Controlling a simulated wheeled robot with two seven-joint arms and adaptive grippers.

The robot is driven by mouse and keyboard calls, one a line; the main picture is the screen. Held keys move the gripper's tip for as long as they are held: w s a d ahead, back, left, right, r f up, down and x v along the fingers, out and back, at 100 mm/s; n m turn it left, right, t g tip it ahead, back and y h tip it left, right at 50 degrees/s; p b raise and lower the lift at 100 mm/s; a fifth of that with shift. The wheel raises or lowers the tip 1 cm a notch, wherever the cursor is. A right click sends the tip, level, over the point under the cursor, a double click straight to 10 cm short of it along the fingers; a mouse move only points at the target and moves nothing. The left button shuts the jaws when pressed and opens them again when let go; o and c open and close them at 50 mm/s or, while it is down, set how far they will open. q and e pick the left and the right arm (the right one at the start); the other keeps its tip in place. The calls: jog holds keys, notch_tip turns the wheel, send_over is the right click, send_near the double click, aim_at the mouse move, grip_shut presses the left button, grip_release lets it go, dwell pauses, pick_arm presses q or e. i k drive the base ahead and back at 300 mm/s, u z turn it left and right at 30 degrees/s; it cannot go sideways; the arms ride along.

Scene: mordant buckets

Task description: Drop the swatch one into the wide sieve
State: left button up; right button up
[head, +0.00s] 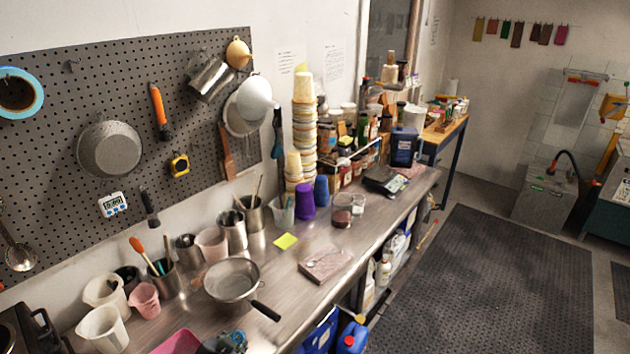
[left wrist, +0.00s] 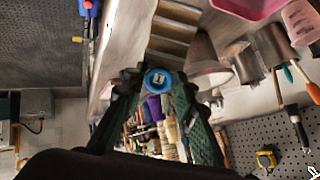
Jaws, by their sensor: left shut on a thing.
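The swatch one (left wrist: 158,80) is a small round blue piece with a white label marked 1. In the left wrist view it sits between the green-black fingertips of my left gripper (left wrist: 156,84), which is shut on it. The wide sieve (head: 231,281) is a round mesh bowl with a black handle, lying on the metal bench. My left gripper is on the near side of it, apart from it. My right gripper is not in view.
A pink tray (head: 177,343) lies beside my left gripper. White jugs (head: 103,328), a pink cup (head: 145,300) and metal tool pots stand left of the sieve. A brownish block (head: 325,264) and a yellow note (head: 286,241) lie to its right. Tools hang on the pegboard (head: 60,115).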

aim_at(234, 286)
jog(key=k, duration=0.4)
jog(key=z, duration=1.65)
jog(key=i, duration=1.75)
jog(key=u, duration=3.35)
jog(key=i, duration=1)
